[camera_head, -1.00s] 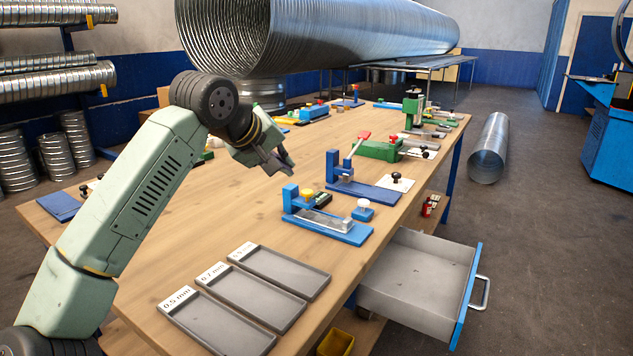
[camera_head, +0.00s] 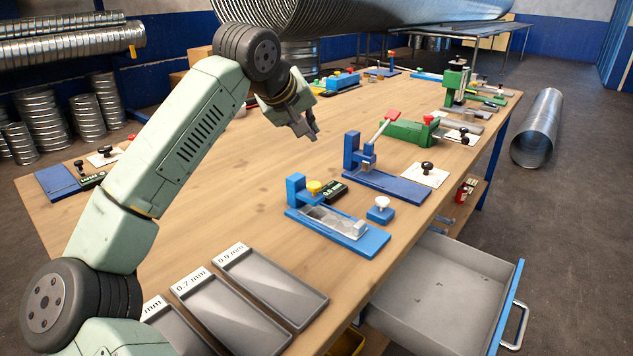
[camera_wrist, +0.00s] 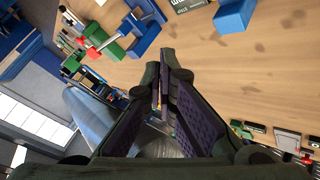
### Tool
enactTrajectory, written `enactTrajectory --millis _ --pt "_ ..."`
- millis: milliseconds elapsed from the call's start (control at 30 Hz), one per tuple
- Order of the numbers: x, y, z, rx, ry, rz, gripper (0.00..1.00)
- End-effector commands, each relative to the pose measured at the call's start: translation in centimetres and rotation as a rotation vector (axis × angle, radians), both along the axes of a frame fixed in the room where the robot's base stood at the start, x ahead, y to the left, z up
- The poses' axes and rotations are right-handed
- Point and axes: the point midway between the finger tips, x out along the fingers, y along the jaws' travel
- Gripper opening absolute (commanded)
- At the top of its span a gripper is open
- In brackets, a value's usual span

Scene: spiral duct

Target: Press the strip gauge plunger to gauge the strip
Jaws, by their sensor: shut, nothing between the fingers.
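The strip gauge (camera_head: 296,192) is a blue stand on a blue base, with a yellow knob plunger (camera_head: 315,186) on top and a dark readout block (camera_head: 334,192) showing small white digits. A shiny metal strip (camera_head: 333,219) lies on its base. My gripper (camera_head: 312,134) is in the air behind and above the gauge, apart from it, shut and empty. Its fingers fill the middle of the wrist view (camera_wrist: 165,58). I cannot clearly make out the yellow plunger in the wrist view.
A blue block with a white knob (camera_head: 379,209) stands right of the gauge. Behind are a blue lever press (camera_head: 352,150) and a green tool (camera_head: 410,131). Marked trays (camera_head: 270,285) lie in front. An open drawer (camera_head: 440,290) juts from the bench (camera_head: 205,225).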

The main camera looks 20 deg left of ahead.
Motion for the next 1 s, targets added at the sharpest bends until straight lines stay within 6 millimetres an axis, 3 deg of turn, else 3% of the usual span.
enactTrajectory --millis 367,800,1000 --pt "0.0 0.0 -1.2 -0.001 0.0 -0.001 0.0" --pt "0.0 -0.1 -7.1 -0.002 0.0 -0.002 0.0" --pt "0.0 0.0 -8.7 0.0 0.001 -0.001 0.0"
